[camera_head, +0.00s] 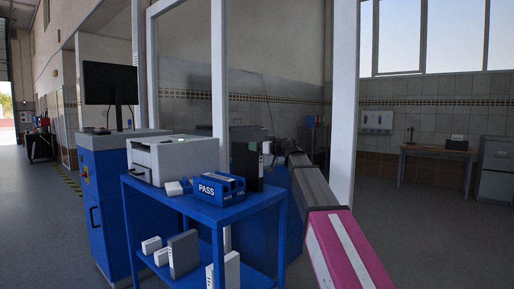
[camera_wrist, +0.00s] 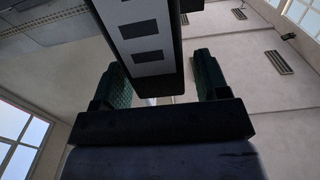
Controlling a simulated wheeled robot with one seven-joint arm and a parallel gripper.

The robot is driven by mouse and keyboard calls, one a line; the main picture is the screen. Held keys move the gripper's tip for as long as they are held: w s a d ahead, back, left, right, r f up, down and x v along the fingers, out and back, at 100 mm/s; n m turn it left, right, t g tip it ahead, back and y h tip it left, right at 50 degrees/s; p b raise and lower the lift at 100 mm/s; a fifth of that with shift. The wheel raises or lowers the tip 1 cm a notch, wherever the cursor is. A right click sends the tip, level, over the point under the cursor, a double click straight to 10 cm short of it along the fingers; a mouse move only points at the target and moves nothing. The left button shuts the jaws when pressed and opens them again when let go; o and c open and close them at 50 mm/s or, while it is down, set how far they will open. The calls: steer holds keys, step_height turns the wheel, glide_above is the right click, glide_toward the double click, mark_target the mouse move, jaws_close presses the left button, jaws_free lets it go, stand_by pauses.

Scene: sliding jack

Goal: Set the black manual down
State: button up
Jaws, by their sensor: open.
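The black manual (camera_head: 245,166) stands upright at the right end of the blue bench's top shelf, behind the blue PASS holder (camera_head: 212,188). In the wrist view, a black-edged thing with a white face and dark squares (camera_wrist: 143,35) fits the manual's spine. It reaches down from the top between the two green-padded fingers of my gripper (camera_wrist: 163,78). The fingers are apart, with a gap showing at the right finger. In the head view my gripper (camera_head: 270,160) is just right of the manual. I cannot tell whether a finger touches it.
The blue bench (camera_head: 237,208) also carries a grey printer (camera_head: 174,157) at the left and a small white piece (camera_head: 178,187). Grey and white upright pieces (camera_head: 184,254) stand on its lower shelf. A blue cabinet (camera_head: 103,190) with a monitor (camera_head: 110,84) stands behind left.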

steer(key=v, duration=1.1)
steer(key=w+d+f+m+t+h, duration=0.3)
steer(key=d+f+m+t+h, duration=0.65)
steer(key=f, duration=0.35)
steer(key=s+d+f+m+g+h, duration=0.2)
steer(key=d+f+g+h, duration=0.15)
steer(key=f, duration=0.65)
steer(key=s+d+f+m+g+h, duration=0.25)
steer(key=d+f+h, duration=0.25)
steer(key=f, duration=0.6)
steer(key=s+a+f+n+g+y, duration=0.1)
steer(key=s+a+f+g+y, duration=0.1)
steer(key=s+f+g, duration=0.5)
steer(key=s+a+f+n+g+y, duration=0.1)
steer(key=s+f+g, duration=0.6)
steer(key=s+f, duration=1.1)
steer(key=shift+s+a+n+y, duration=0.2)
steer(key=shift+a+n+y, duration=0.25)
steer(key=shift+n, duration=0.35)
steer(key=shift+f+g, duration=0.1)
steer(key=shift+g, duration=0.15)
